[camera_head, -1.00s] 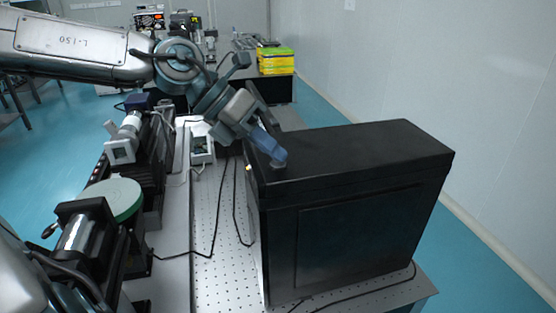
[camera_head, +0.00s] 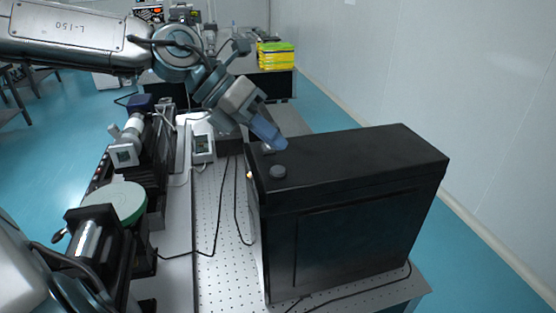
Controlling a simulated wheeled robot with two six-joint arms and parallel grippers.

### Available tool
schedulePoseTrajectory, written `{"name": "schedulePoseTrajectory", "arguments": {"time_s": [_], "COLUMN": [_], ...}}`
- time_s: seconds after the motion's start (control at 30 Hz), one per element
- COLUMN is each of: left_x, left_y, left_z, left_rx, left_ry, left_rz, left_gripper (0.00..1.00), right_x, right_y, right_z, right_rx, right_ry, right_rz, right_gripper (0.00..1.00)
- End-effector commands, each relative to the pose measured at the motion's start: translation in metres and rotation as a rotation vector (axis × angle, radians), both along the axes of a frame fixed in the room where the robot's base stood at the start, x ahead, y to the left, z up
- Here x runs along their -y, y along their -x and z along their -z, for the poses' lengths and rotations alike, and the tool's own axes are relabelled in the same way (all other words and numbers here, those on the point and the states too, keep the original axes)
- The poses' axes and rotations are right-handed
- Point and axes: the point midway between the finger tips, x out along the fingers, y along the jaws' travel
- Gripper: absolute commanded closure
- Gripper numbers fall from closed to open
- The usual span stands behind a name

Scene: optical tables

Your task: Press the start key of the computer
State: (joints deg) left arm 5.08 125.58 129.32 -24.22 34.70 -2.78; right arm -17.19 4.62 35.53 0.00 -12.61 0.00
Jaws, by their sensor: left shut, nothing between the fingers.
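The computer (camera_head: 350,225) is a black tower case standing upright on the perforated optical table (camera_head: 212,285). A round dark key (camera_head: 278,171) sits on its top near the front left edge. A small orange light (camera_head: 249,174) glows on the case's front edge. My left gripper (camera_head: 277,146) comes in from the upper left, with its blue fingers shut and empty. Its tips are just behind the round key and close over the case top, and the key is in full view. My right gripper is not in view; part of an arm shows at the lower left.
Optical instruments and a round green-topped stage (camera_head: 117,203) stand left of the computer. Black cables run over the table. Yellow and green boxes (camera_head: 276,55) sit on a far table. A white wall is at the right, with free blue floor before it.

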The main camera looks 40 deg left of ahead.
Motion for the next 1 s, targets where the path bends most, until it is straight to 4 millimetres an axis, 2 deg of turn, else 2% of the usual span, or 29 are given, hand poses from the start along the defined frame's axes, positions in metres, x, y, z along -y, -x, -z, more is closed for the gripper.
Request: {"name": "schedulePoseTrajectory", "arguments": {"time_s": [0.03,0.23,1.0], "left_x": [0.000,0.000,0.000], "left_y": [0.000,0.000,0.000], "left_z": [-0.010,-0.026,-0.025], "left_rx": [0.000,0.001,0.001], "left_ry": [-0.001,-0.001,0.000], "left_rz": [-0.001,0.000,0.001], "left_gripper": [1.00,1.00,1.00], "right_x": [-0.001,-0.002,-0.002], "right_y": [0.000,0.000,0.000], "right_z": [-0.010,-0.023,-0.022], "right_rx": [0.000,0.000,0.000], "right_ry": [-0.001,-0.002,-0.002], "right_rz": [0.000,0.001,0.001], "right_gripper": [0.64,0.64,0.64]}}
